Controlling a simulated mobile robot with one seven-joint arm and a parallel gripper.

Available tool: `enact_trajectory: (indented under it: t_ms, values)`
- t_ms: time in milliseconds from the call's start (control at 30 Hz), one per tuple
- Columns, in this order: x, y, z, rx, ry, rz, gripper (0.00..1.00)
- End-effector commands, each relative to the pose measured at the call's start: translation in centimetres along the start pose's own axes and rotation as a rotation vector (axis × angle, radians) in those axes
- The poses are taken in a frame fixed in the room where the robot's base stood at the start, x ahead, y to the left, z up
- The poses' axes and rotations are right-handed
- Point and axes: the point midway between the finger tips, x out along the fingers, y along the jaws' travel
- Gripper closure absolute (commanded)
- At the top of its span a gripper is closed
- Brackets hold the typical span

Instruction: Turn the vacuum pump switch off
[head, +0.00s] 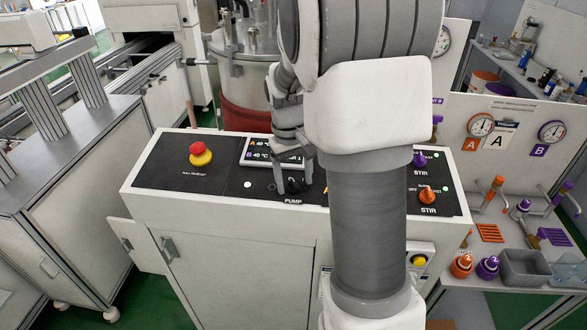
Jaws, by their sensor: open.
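The pump switch (294,187) is a small dark knob on the black panel of the white control console, just above the label "PUMP". My gripper (294,180) reaches down over it, pointing at the panel. Its two grey fingers are apart, one on the left and one on the right of the knob. I cannot tell whether either finger touches the knob. The switch is partly hidden, and its setting is not readable. A small white light shows on the panel left of the fingers.
A red emergency button (198,149) on a yellow base sits at the panel's left. A display (258,152) stands behind my gripper. Purple (420,158) and orange (427,194) stir knobs are at the right. My arm hides the panel between. A steel vessel (247,60) stands behind.

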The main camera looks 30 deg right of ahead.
Motion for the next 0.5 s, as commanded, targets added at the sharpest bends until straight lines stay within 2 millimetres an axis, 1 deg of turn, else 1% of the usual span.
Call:
enact_trajectory:
  t_ms: [67, 167, 267, 500]
  values:
    - [-0.6, 0.0, -0.1, 0.000, 0.004, 0.001, 0.27]
    - [-2.0, 0.0, -0.1, 0.000, 0.006, 0.001, 0.27]
    - [-4.1, 0.0, -0.2, 0.000, 0.007, 0.001, 0.27]
    - [-10.1, 0.0, -0.1, 0.000, 0.007, 0.001, 0.27]
